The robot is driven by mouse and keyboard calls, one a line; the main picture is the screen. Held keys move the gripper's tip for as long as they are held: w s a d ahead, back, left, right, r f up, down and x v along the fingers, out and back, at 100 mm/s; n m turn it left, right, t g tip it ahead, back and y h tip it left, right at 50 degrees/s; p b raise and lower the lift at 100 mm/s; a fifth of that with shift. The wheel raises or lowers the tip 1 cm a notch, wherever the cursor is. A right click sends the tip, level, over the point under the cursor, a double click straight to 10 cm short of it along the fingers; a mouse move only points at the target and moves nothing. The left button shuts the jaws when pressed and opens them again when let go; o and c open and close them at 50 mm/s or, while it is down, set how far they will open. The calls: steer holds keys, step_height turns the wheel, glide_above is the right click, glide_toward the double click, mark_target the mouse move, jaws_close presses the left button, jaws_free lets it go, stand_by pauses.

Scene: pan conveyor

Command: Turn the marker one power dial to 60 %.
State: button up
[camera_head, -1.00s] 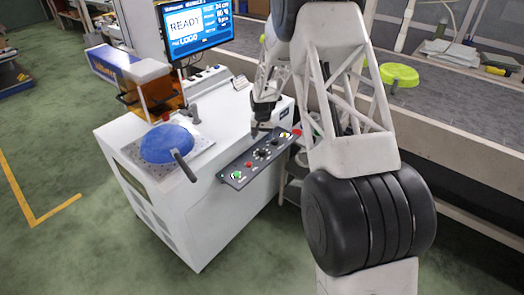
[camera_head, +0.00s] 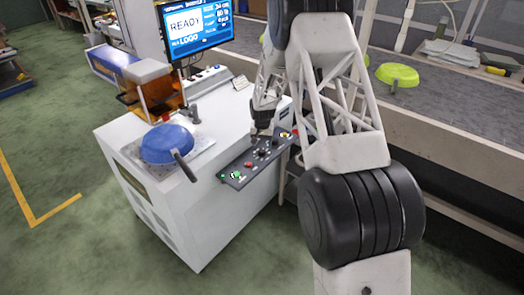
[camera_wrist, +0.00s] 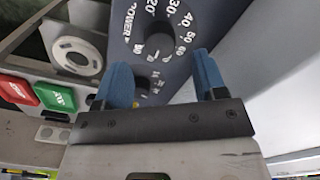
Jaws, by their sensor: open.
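The power dial (camera_wrist: 158,44) is a black knob on the dark control panel, with the word POWER and a percent scale printed around it. The number its pointer faces cannot be read surely. My gripper (camera_wrist: 161,77) is open, its two blue fingertips apart and empty, just below the dial in the wrist view. A second dial (camera_wrist: 142,87) shows partly between the fingers. In the head view the control panel (camera_head: 233,182) lies along the machine's front edge, with my gripper (camera_head: 262,137) over its middle; the fingertips are hard to make out there.
A green button (camera_wrist: 56,97), a red button (camera_wrist: 15,91) and a pale ring (camera_wrist: 77,56) lie left of the dials. A blue pan (camera_head: 167,144) sits on the white machine (camera_head: 190,215). A monitor (camera_head: 196,25) reads READY. A green pan (camera_head: 398,74) lies on the conveyor.

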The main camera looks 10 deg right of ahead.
mark_target(262, 150)
steer(key=shift+f, duration=2.35)
steer(key=c, duration=0.9)
